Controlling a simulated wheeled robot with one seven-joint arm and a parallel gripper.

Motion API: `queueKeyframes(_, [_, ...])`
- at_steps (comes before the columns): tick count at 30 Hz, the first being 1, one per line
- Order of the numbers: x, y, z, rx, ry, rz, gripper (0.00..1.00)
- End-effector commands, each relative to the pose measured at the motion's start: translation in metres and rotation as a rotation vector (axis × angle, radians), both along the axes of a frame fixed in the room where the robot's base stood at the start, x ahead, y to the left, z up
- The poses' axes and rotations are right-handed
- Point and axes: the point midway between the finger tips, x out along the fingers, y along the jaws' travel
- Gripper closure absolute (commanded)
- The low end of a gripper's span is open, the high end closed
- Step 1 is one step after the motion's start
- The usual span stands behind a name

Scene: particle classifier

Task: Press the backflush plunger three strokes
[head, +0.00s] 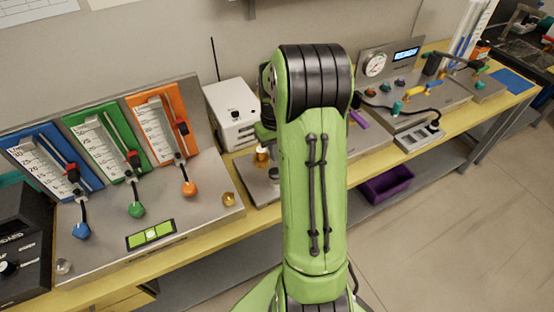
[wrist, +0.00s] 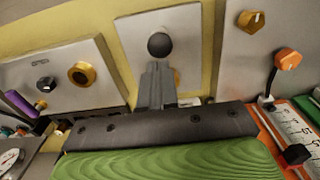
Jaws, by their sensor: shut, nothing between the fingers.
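A round black knob (wrist: 159,45), likely the backflush plunger's top, stands on a grey metal plate (wrist: 192,27) in the wrist view. The same plate shows left of my arm in the head view, with a dark knob (head: 274,173) and an upright brass part (head: 262,155). My gripper (wrist: 157,72) is shut and empty. Its fingertips appear just below the black knob in the wrist view; I cannot tell whether they touch it. A brass part (wrist: 177,77) is partly hidden behind the fingers. My arm hides the gripper in the head view.
A panel with blue, green and orange slider gauges (head: 160,130) stands at left. A white box (head: 233,112) with an antenna is behind the plate. A gauge panel (head: 390,65) with hoses is at right. A purple bin (head: 386,186) sits below the yellow bench.

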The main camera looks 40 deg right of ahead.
Motion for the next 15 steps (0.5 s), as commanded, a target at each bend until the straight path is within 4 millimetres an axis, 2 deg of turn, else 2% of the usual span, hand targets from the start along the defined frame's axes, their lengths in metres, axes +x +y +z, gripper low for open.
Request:
queueKeyframes(1, [0.001, -0.001, 0.014, -0.004, -0.005, 0.000, 1.00])
queueKeyframes(6, [0.000, -0.001, 0.041, -0.003, -0.002, -0.001, 1.00])
queueKeyframes(9, [0.000, -0.001, 0.048, -0.002, -0.003, -0.001, 1.00])
queueKeyframes(15, [0.000, -0.001, 0.048, -0.002, -0.002, 0.000, 1.00])
